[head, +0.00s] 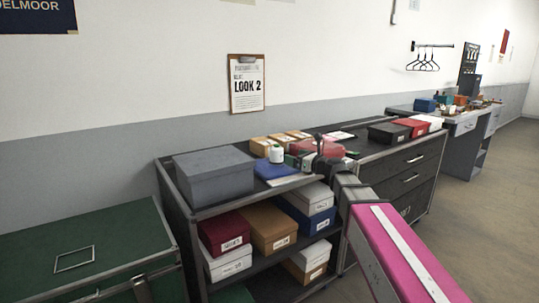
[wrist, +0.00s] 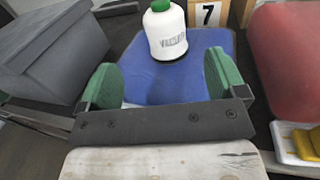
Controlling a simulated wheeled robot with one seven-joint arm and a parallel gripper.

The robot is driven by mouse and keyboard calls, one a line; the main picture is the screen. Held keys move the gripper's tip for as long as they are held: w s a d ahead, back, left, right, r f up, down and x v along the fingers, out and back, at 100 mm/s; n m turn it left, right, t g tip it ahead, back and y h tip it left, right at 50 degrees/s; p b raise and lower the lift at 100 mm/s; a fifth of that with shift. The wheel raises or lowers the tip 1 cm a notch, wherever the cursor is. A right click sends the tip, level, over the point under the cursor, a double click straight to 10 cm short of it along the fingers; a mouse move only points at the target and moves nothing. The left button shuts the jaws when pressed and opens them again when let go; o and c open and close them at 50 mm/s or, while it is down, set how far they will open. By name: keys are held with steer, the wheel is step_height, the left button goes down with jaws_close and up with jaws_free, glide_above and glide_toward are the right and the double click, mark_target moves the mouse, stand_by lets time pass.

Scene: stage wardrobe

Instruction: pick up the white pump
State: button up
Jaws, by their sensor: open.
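No white pump shoe can be made out in either view. A white bottle-like container with a green cap and dark lettering (wrist: 172,32) stands upright on a flat blue item (wrist: 188,82). In the head view the white container (head: 276,154) is on the top of the shelf unit, behind the blue item (head: 268,169). My gripper (wrist: 161,85) is open, its two green fingers apart over the blue item with nothing between them but a strip of white below. The container is beyond the fingertips, not touched. In the head view my gripper (head: 306,160) is partly hidden by my arm.
A grey lidded box (head: 213,176) stands left of the blue item. A red item (head: 320,148) is close on the right. A block marked 7 (wrist: 207,14) stands behind. Lidded boxes (head: 269,226) fill the lower shelves. Open floor (head: 480,185) is at right.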

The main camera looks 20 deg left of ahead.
mark_target(281, 152)
steer(key=x, duration=0.6)
steer(key=shift+w+a, duration=0.2)
steer(key=x, duration=0.5)
steer(key=shift+w+d+f, duration=0.1)
steer(key=shift+w+f, duration=0.05)
steer(key=c, duration=1.2)
steer(key=shift+c, duration=0.5)
